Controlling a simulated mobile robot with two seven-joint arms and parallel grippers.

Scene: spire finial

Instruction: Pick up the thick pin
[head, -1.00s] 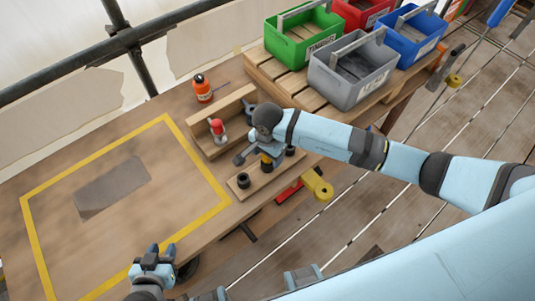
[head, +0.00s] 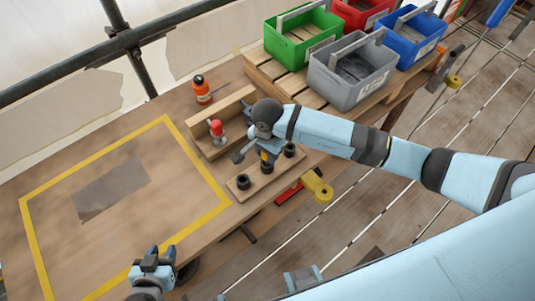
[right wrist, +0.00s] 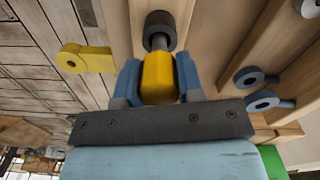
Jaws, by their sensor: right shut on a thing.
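A pin with a yellow grip (right wrist: 158,80) is between the blue-grey fingers of my right gripper (right wrist: 158,88) in the right wrist view. The gripper is shut on it. In the head view my right gripper (head: 263,150) is over the small wooden rack (head: 255,182), and a bit of the yellow grip (head: 265,157) shows below it. My left gripper (head: 158,250) is open and empty above the table's front edge.
A wooden holder (head: 214,145) with a red-topped item (head: 217,129) stands behind the rack, with an orange bottle (head: 202,89) beyond. A yellow-ended clamp (head: 318,187) is at the table edge. Green (head: 300,42), grey (head: 345,88) and blue (head: 412,38) bins stand at the back right.

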